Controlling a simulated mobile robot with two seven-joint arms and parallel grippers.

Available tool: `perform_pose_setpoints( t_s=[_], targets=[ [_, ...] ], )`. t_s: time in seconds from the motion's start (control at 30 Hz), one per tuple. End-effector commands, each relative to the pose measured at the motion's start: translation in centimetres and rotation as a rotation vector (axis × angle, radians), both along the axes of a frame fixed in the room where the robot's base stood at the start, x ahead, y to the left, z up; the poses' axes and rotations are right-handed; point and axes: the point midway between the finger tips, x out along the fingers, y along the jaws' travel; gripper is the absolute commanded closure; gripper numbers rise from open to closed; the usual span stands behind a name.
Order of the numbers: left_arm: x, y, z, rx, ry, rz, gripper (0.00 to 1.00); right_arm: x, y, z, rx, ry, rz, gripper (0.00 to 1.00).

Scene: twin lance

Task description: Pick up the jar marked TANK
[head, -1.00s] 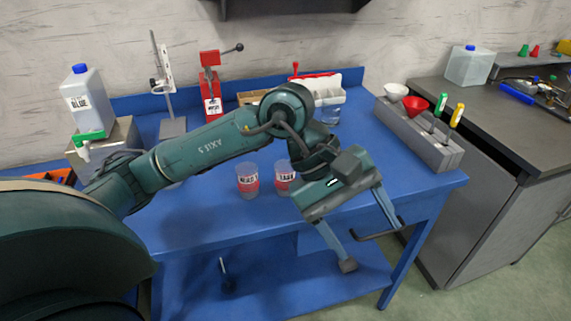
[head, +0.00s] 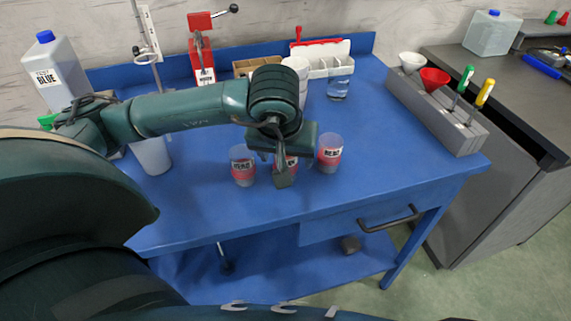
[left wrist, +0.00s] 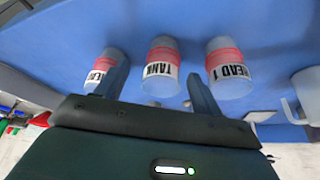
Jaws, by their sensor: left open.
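The jar marked TANK (left wrist: 162,70) is a clear cup with a red band and white label, the middle of three similar jars in the left wrist view. My left gripper (left wrist: 157,72) is open, with one finger on either side of this jar in that view; I cannot tell whether they touch it. In the head view my left gripper (head: 284,165) points down in front of the middle jar (head: 293,164) and hides most of it. The right gripper is not in view.
Similar jars stand close on the left (head: 243,166) and right (head: 330,153) of the middle one. A grey rack with funnels (head: 440,115) stands at the table's right side. A white jug (head: 50,70) is at the back left. The blue table's front is clear.

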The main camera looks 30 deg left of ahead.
Motion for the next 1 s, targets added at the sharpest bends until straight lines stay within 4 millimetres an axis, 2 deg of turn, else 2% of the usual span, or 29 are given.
perform_pose_setpoints(
  t_s=[0.13,0.4,0.7,1.0],
  targets=[
    [0.5,0.4,-1.0,0.000,0.003,0.002,0.33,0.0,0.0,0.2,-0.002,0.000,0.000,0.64],
    [2.0,1.4,-4.3,-0.001,0.003,0.000,0.33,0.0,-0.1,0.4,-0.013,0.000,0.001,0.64],
    [2.2,1.5,-4.8,-0.001,0.000,0.000,0.33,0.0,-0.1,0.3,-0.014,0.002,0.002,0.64],
    [2.2,1.4,-4.7,-0.001,0.000,0.000,0.57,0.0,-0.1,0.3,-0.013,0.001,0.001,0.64]
  ],
)
